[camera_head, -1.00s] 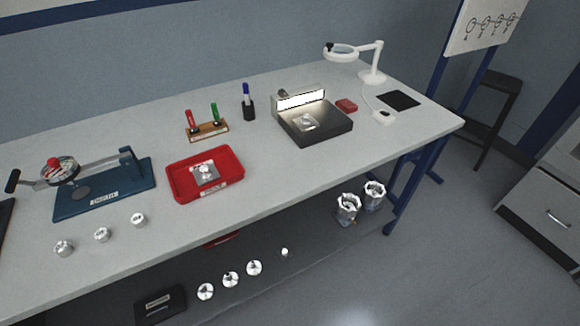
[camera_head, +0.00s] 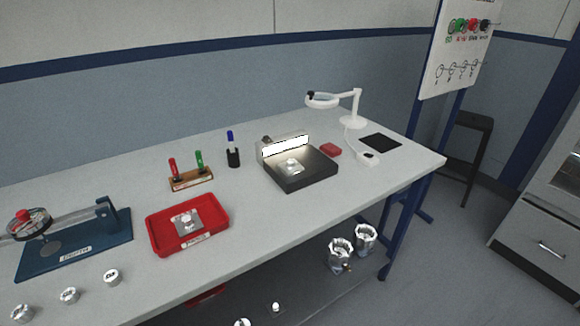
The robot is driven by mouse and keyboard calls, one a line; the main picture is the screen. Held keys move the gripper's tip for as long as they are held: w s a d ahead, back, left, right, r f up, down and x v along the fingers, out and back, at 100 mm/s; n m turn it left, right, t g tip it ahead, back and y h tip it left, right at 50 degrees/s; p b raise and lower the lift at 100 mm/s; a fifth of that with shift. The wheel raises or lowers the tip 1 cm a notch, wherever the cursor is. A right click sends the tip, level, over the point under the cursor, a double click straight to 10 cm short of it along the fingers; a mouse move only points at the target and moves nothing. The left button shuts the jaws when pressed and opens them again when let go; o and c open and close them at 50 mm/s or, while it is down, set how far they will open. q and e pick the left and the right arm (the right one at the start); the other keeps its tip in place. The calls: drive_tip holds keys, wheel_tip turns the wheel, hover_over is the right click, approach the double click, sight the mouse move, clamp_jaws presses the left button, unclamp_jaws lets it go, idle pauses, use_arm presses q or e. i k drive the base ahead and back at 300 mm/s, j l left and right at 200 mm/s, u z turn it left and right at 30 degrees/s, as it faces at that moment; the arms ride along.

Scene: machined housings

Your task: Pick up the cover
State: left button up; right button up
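Neither of my grippers is in view. A square metal part with a raised round centre (camera_head: 186,222) lies in the red tray (camera_head: 152,239). A similar shiny metal part (camera_head: 291,166) sits on the black platform (camera_head: 310,179) in front of a lit panel. I cannot tell which of these is the cover. Small round metal pieces (camera_head: 111,277) stand in a row at the front left of the bench.
A blue fixture (camera_head: 85,247) with a lever stands at left. A marker holder (camera_head: 191,180), pen cup (camera_head: 233,158), red block (camera_head: 330,150), magnifier lamp (camera_head: 352,122) and black mat (camera_head: 380,142) are on the bench (camera_head: 260,220). Metal housings (camera_head: 340,255) sit below.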

sight(291, 167)
drive_tip(key=i+l+u, duration=0.2)
drive_tip(key=l, duration=0.35)
drive_tip(key=i+l+u, duration=0.2)
drive_tip(key=l, duration=0.3)
drive_tip(key=i+l+u, duration=0.2)
drive_tip(key=l, duration=0.4)
drive_tip(key=l+u, duration=0.2)
drive_tip(key=l, duration=0.35)
drive_tip(key=l+u, duration=0.15)
drive_tip(key=l, duration=0.5)
drive_tip(key=i, duration=0.05)
